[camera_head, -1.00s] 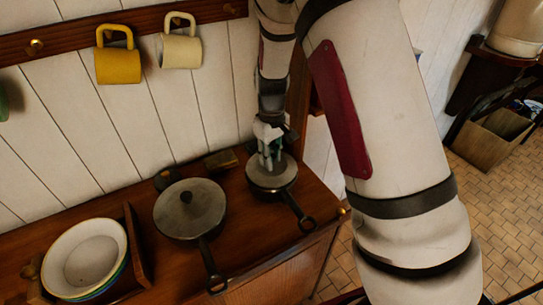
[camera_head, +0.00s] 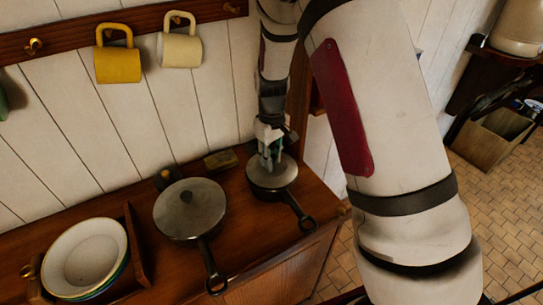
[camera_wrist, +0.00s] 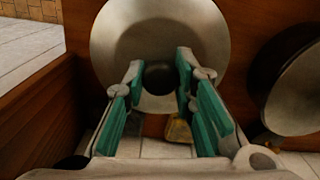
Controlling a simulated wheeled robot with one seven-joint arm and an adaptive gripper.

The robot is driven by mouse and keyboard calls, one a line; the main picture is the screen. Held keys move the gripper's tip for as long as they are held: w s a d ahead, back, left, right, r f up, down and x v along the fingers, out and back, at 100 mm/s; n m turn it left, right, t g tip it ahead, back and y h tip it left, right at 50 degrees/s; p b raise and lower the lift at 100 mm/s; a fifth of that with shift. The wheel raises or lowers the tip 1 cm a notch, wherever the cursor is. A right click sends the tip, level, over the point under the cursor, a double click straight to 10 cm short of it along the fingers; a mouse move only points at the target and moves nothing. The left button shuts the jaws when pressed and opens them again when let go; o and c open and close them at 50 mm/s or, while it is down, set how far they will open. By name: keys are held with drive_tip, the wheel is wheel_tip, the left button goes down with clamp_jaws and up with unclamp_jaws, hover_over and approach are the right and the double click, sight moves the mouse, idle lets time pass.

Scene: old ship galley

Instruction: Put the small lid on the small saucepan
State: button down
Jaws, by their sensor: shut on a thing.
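The small saucepan stands on the wooden counter, its dark handle (camera_head: 297,209) pointing toward the front right. The small grey lid (camera_head: 284,176) covers its top; whether it is fully seated cannot be told. My gripper (camera_head: 269,161) is directly above the lid, shut on its knob. In the wrist view the round lid (camera_wrist: 112,45) faces the camera, and its dark knob (camera_wrist: 159,77) lies between the green-padded fingers (camera_wrist: 160,66). The lid hides the inside of the saucepan.
A larger lidded pan (camera_head: 171,217) stands to the left, its handle toward the front. Stacked bowls (camera_head: 76,262) sit in a wooden rack at the far left. A yellow mug (camera_head: 118,66) and a cream mug (camera_head: 180,51) hang on the wall. A small yellowish block (camera_head: 221,159) lies behind.

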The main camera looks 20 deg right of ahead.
drive_tip(key=shift+f, duration=0.2)
drive_tip(key=c, duration=1.2)
unclamp_jaws()
drive_tip(key=shift+c, duration=0.2)
drive_tip(key=shift+r, duration=0.15)
drive_tip(key=shift+r+p, duration=0.8)
drive_tip(key=shift+r, duration=2.6)
